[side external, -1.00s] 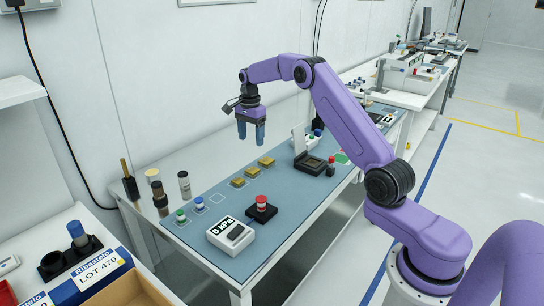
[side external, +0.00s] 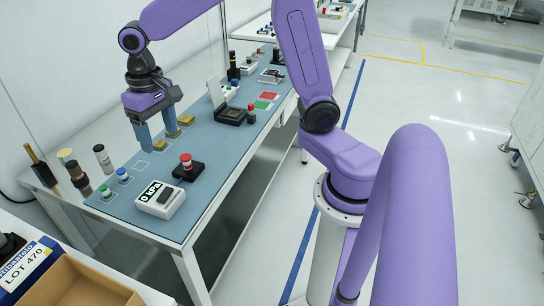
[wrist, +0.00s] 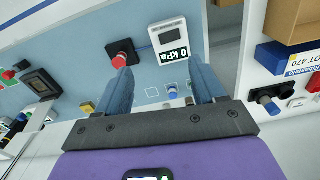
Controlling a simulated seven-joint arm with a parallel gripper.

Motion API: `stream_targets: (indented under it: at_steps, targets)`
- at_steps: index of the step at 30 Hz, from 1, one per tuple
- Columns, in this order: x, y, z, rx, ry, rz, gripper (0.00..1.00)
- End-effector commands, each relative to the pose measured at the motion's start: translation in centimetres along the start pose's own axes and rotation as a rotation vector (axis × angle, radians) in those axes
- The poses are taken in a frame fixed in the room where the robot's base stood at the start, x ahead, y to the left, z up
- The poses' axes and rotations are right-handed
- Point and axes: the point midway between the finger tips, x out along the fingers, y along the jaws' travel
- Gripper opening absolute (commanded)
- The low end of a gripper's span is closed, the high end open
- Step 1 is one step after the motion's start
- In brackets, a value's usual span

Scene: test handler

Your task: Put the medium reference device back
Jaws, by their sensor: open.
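Three small gold square blocks lie in a row on the blue mat (side external: 212,148) along its wall side; I cannot tell which is the medium reference device. The far block (side external: 187,120) and the middle block (side external: 173,132) show near one finger, and the near block (side external: 159,146) lies between the fingers in this view. My gripper (side external: 158,143) points down over the row, open and empty. In the wrist view, its two blue fingers (wrist: 162,82) are wide apart, with an outlined empty square (wrist: 152,92) and a blue-topped piece (wrist: 172,90) on the mat between them.
A red push button (side external: 186,163) and a white kPa display box (side external: 160,199) stand on the near mat. A green-topped piece (side external: 105,191) is beside the blue one. A dark open-lidded socket (side external: 230,115) stands farther along. Dark cylinders (side external: 79,177) stand at the wall edge.

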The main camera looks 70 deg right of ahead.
Motion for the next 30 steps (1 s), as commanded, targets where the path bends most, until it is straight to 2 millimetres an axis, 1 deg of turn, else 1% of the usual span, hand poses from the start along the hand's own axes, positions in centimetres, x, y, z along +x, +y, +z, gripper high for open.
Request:
stream_targets:
  at_steps: [1, 4, 7, 9, 12, 15, 18, 21, 24, 30]
  targets:
    - [-0.2, -0.3, 2.4, -0.098, 0.001, -0.002, 0.69]
    - [-0.3, -0.7, 6.7, -0.289, 0.003, -0.005, 0.69]
    - [-0.2, -0.3, 10.9, -0.479, 0.003, -0.008, 0.69]
    - [-0.1, 0.3, 13.8, -0.612, 0.003, -0.01, 0.69]
    - [0.3, 1.4, 17.6, -0.798, 0.006, -0.014, 0.69]
    - [0.9, 2.8, 20.6, -0.958, 0.006, -0.016, 0.69]
    - [1.4, 4.0, 22.7, -1.079, 0.007, -0.018, 0.69]
    - [1.8, 4.8, 23.9, -1.154, 0.006, -0.018, 0.69]
    - [1.9, 5.1, 24.4, -1.187, 0.007, -0.019, 0.69]
    - [1.9, 5.2, 24.4, -1.191, 0.006, -0.019, 0.69]
